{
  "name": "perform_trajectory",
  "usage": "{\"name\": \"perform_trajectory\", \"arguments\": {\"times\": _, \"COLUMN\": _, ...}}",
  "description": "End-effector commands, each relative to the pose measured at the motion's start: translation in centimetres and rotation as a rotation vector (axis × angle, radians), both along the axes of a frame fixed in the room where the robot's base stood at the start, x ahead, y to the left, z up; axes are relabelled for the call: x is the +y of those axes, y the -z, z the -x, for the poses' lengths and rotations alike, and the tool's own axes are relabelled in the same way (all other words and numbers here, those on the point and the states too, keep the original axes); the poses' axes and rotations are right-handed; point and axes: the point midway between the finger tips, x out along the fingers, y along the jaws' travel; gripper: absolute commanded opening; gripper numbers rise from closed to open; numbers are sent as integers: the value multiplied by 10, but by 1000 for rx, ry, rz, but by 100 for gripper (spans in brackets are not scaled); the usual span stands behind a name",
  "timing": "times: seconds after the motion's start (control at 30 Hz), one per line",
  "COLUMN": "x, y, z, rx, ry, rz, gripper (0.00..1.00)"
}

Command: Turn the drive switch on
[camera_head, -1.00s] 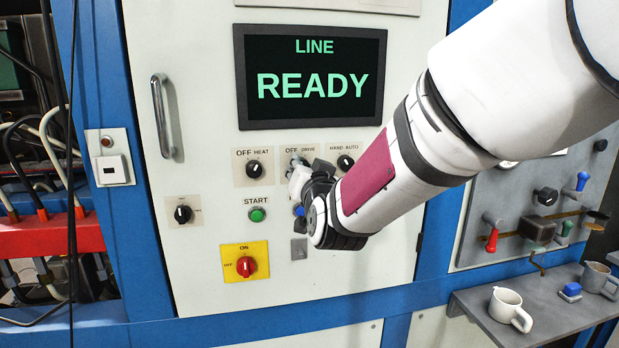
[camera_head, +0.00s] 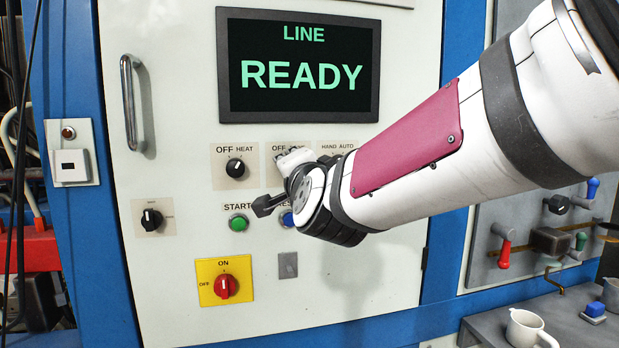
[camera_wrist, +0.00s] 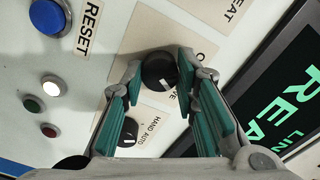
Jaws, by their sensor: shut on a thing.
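The drive switch is a black round knob (camera_wrist: 159,70) on a pale plate (camera_head: 277,151), whose lettering is partly covered. In the wrist view the knob lies between the teal pads of my gripper (camera_wrist: 160,72), which is shut on it. In the head view my gripper (camera_head: 291,160) reaches the panel at the drive plate and hides the knob, so its pointer direction cannot be read there. The display (camera_head: 298,66) reads "LINE READY" in green.
The heat knob (camera_head: 236,168) sits left of the drive plate; the hand/auto knob (camera_wrist: 128,131) is close beside my fingers. A green start button (camera_head: 238,222), blue reset button (camera_head: 287,219) and red rotary switch (camera_head: 226,286) lie below. A door handle (camera_head: 132,103) stands at left.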

Motion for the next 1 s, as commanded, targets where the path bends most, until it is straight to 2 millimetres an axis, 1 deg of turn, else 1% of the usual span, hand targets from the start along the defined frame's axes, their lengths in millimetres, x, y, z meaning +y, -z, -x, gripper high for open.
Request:
{"name": "perform_trajectory", "arguments": {"times": 0.57, "x": -1, "y": -1, "z": -1, "rx": 7, "ry": 2, "rz": -31, "gripper": 0}}
{"name": "perform_trajectory", "arguments": {"times": 0.6, "x": -1, "y": -1, "z": -1, "rx": 6, "ry": 2, "rz": -30, "gripper": 36}}
{"name": "perform_trajectory", "arguments": {"times": 0.63, "x": -1, "y": -1, "z": -1, "rx": 6, "ry": 2, "rz": -30, "gripper": 43}}
{"name": "perform_trajectory", "arguments": {"times": 0.67, "x": -1, "y": -1, "z": -1, "rx": 6, "ry": 2, "rz": -30, "gripper": 48}}
{"name": "perform_trajectory", "arguments": {"times": 1.0, "x": -1, "y": -1, "z": 1, "rx": 7, "ry": 0, "rz": -29, "gripper": 48}}
